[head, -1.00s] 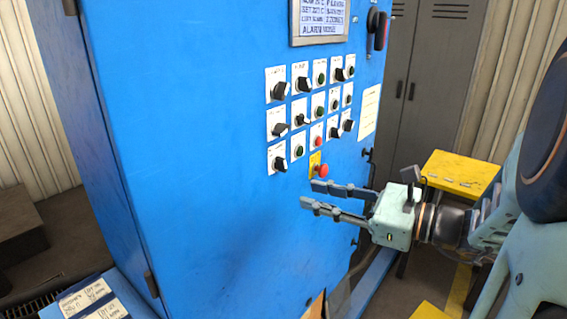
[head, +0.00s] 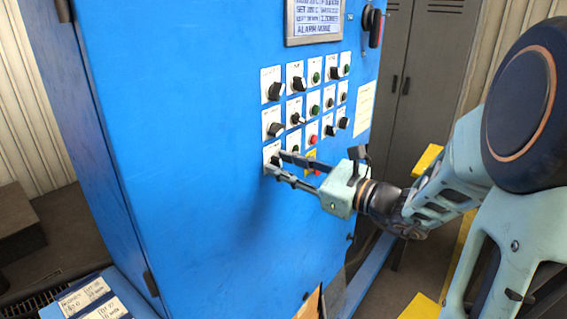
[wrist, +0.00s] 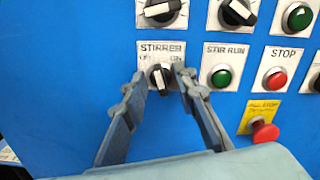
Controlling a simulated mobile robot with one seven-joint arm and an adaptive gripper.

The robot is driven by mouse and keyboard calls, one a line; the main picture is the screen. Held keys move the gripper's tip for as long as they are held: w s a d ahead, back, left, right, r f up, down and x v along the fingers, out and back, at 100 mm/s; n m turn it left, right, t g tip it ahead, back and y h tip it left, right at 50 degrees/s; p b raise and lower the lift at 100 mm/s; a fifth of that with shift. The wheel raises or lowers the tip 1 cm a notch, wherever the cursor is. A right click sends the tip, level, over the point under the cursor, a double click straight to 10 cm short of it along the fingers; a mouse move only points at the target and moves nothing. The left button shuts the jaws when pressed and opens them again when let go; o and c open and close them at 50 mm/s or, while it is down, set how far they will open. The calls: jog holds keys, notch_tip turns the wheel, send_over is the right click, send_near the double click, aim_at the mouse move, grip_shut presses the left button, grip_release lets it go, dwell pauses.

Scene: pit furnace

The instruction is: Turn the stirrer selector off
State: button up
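The stirrer selector (wrist: 160,77) is a black rotary knob with a pale bar, on a white plate marked STIRRER in the wrist view. Its bar stands nearly upright, tilted a little to the left at the top. In the head view the selector plate (head: 269,152) is at the lower left of the control group, partly hidden by my fingers. My gripper (wrist: 158,82) is open, with one finger on each side of the knob. It also shows in the head view (head: 274,162). I cannot tell whether the fingers touch the knob.
Right of the selector are the green STIR RUN button (wrist: 222,77) and red STOP button (wrist: 276,79). A red mushroom button (wrist: 264,131) on a yellow plate sits below right. Other black knobs (wrist: 158,11) are just above. The blue panel (head: 200,220) is bare below.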

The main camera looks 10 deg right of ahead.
jog(key=shift+w+a, duration=0.1)
jog(key=shift+a, duration=0.05)
jog(key=shift+c, duration=0.3)
grip_shut()
jog(key=shift+f+b, duration=0.15)
jog(key=shift+b, duration=0.15)
jog(key=shift+f+n+b, duration=0.15)
jog(key=shift+n+b, duration=0.55)
jog(key=shift+b, duration=0.3)
jog(key=shift+r+n+b, duration=0.2)
jog(key=shift+n+b, duration=0.5)
jog(key=shift+b, duration=0.2)
